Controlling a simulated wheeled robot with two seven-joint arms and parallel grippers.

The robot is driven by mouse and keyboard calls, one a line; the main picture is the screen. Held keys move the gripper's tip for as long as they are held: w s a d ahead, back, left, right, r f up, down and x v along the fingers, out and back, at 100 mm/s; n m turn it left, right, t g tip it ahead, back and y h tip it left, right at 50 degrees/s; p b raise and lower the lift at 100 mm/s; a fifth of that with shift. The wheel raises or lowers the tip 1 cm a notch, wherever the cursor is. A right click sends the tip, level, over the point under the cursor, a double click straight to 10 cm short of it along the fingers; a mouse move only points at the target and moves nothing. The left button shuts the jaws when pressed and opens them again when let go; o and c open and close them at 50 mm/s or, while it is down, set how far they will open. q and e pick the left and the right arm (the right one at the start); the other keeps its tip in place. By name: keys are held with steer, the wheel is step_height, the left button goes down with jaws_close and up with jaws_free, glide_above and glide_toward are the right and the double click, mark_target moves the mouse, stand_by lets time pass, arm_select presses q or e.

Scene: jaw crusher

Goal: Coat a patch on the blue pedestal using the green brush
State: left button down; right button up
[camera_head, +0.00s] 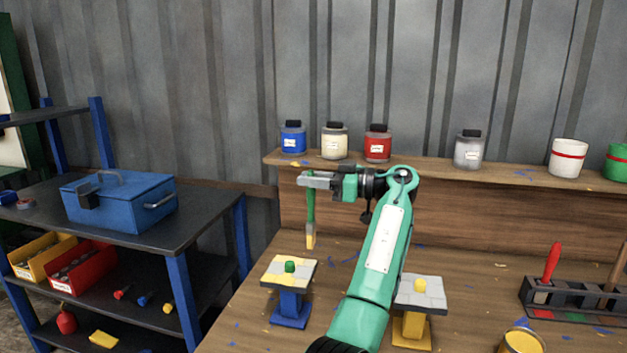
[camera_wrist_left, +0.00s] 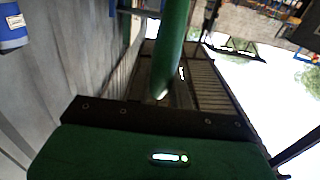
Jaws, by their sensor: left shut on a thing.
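My left gripper (camera_head: 314,181) is shut on the green brush (camera_head: 310,208), which hangs upright with its pale yellowish bristles down. In the left wrist view the green handle (camera_wrist_left: 172,45) passes close in front of the camera. The blue pedestal (camera_head: 290,307) stands on the bench below the brush, slightly to the left. Its top plate shows grey and yellow areas and carries a green knob. The bristles appear above the plate's far side, apart from it. My right gripper is not in view.
A yellow pedestal (camera_head: 412,328) stands right of my left arm. Paint jars, including a blue one (camera_head: 293,138), line the back shelf. A brush rack (camera_head: 575,301) and yellow can (camera_head: 521,342) are at right. A blue toolbox (camera_head: 120,203) is on the left shelf.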

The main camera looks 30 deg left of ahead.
arm_select(q)
steer(key=s+b+x, duration=0.1)
steer(key=b+x, duration=0.1)
steer(key=x, duration=0.6)
steer(key=shift+s+f, duration=0.2)
steer(key=shift+f, duration=0.1)
steer(key=shift+f, duration=0.1)
